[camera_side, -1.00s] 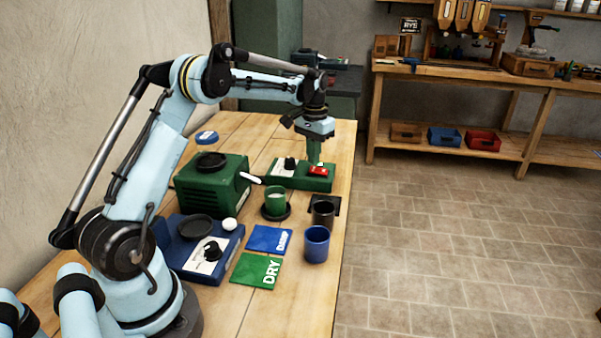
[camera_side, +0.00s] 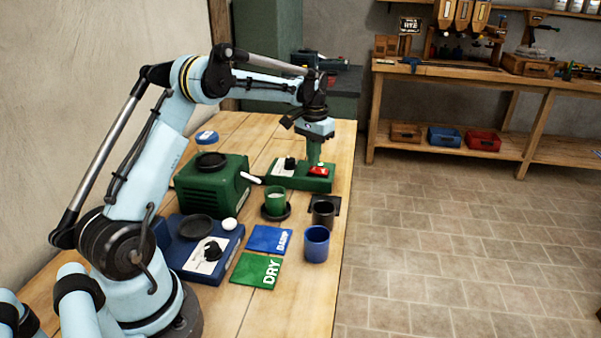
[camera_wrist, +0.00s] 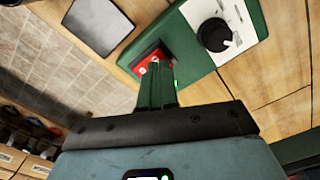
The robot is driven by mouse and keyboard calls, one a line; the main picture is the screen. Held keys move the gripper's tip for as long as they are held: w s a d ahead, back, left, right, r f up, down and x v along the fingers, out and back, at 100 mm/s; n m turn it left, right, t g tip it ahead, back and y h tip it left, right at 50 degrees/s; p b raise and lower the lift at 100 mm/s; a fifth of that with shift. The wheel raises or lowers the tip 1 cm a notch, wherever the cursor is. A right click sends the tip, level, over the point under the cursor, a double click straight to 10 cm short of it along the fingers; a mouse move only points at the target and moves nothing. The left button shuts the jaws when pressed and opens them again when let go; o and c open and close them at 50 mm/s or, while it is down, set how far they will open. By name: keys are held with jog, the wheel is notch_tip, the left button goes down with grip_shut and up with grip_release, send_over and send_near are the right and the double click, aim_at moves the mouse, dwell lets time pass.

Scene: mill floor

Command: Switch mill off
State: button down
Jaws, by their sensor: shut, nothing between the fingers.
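The green control box (camera_side: 288,176) lies at the far end of the bench, with a black knob (camera_side: 290,164) on a white plate and a red rocker switch (camera_side: 319,171). In the wrist view the red switch (camera_wrist: 152,60) sits near the box's edge, beside the knob (camera_wrist: 214,35). My gripper (camera_side: 314,163) points down, shut and empty, its fingertips at the switch. In the wrist view the fingers (camera_wrist: 157,70) overlap part of the switch, and I cannot tell whether they touch it. A small green light shows beside them. The green mill (camera_side: 212,186) stands nearer, with a white-handled lever.
A blue scale (camera_side: 205,250) and the DAMP (camera_side: 270,239) and DRY (camera_side: 256,271) cards lie nearer.

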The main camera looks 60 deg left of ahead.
aim_at(314, 169)
jog(key=shift+f, duration=0.85)
dwell(0.4)
jog(key=shift+r, duration=3.5)
jog(key=shift+d+r, duration=0.1)
jog(key=s+d+r+t, duration=0.25)
jog(key=d+r, duration=0.25)
jog(key=d, duration=0.3)
jog(key=s+d+f+m+t, duration=0.1)
jog(key=s+d+t, duration=0.1)
jog(key=s+d, duration=0.4)
jog(key=s+d+f+m+t, duration=0.2)
jog(key=s+d, duration=0.5)
jog(key=s, duration=0.3)
jog(key=shift+s+d+f+t, duration=0.15)
jog(key=shift+d+f+t, duration=0.1)
jog(key=shift+t, duration=0.1)
